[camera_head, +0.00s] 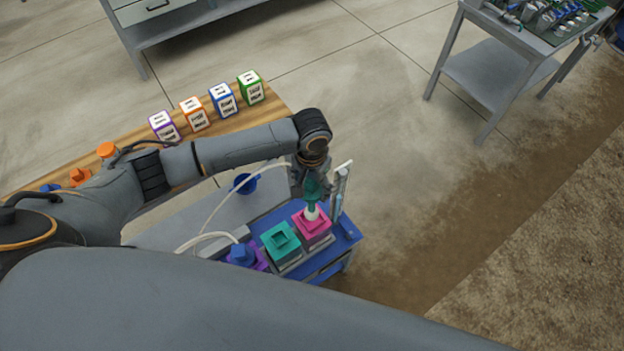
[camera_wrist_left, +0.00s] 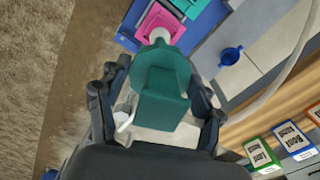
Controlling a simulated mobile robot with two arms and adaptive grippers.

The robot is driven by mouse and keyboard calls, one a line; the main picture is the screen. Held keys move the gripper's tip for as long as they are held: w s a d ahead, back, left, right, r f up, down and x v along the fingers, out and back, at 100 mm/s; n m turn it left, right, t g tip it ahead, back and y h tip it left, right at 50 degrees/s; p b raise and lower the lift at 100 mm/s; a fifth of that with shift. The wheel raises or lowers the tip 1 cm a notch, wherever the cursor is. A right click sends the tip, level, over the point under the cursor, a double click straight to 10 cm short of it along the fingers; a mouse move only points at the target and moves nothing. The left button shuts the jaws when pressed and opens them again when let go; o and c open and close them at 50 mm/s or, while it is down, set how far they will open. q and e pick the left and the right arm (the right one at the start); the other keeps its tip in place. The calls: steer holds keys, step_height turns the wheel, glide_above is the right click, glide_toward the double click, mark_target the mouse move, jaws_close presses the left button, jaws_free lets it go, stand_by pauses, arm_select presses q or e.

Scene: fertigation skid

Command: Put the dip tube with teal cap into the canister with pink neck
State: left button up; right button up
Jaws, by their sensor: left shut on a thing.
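My left gripper (camera_head: 311,184) is shut on the teal cap (camera_head: 313,190) of the dip tube. The cap also fills the middle of the left wrist view (camera_wrist_left: 162,88), between the two fingers. A white part below the cap (camera_head: 311,213) is over the canister with pink neck (camera_head: 313,229). The pink neck also shows at the top of the wrist view (camera_wrist_left: 165,20). I cannot tell how deep the tube is in the neck; its lower part is hidden. The cap appears raised above the neck. My right gripper is not in view.
A canister with teal top (camera_head: 280,238) and a purple one with a blue cap (camera_head: 243,255) stand left of the pink one on the blue skid (camera_head: 340,247). A blue cup-like part (camera_head: 244,183) lies behind. Several labelled boxes (camera_head: 222,99) stand on a wooden bench.

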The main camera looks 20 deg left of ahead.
arm_select(q)
steer(key=shift+f+b, duration=0.45)
steer(key=shift+f, duration=0.3)
step_height(320, 180, down, 2)
steer(key=shift+w+f+b, duration=0.1)
steer(key=shift+b, duration=0.35)
steer(key=shift+f, duration=0.35)
steer(key=b, duration=0.3)
glide_above(312, 213)
steer(key=w, duration=0.1)
steer(key=f, duration=0.5)
steer(key=shift+a, duration=0.2)
steer(key=shift+w+f+b, duration=0.1)
steer(key=shift+f+b, duration=1.75)
steer(key=shift+f, duration=2)
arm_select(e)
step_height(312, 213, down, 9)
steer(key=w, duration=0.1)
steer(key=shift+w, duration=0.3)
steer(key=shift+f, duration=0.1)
arm_select(q)
steer(key=o, duration=1.8)
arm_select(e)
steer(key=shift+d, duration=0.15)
